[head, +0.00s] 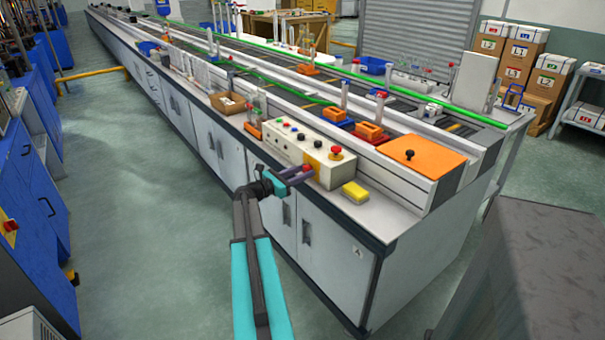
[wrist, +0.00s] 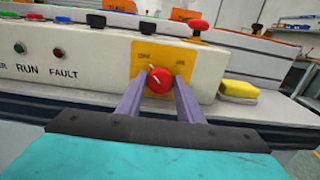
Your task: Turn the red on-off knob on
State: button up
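The red on-off knob (wrist: 159,81) sits on a yellow-orange plate (wrist: 165,52) on the front of a cream control box (wrist: 85,52). Small lettering is on the plate above the knob, too blurred to read surely. A pale mark shows on the knob's upper left. My gripper (wrist: 160,86) is open, with one purple finger on each side of the knob and a small gap visible on both sides. In the head view my gripper (head: 298,175) is at the front face of the control box (head: 283,143), partly hiding the plate.
A red mushroom button (head: 336,151) stands on top of the box, above and right of the knob. A yellow sponge (head: 356,192) lies on the bench to the right. Green and red buttons are on the box front to the left. The floor before the bench is clear.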

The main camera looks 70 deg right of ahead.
jog(key=c, duration=0.5)
jog(key=shift+c, duration=0.2)
jog(key=shift+f+m+b, duration=0.1)
jog(key=shift+m+b, duration=0.3)
jog(key=shift+b, duration=0.1)
jog(key=shift+w+m+b, duration=0.1)
jog(key=shift+m+b, duration=8.4)
jog(key=shift+b, duration=0.2)
jog(key=o, duration=1.1)
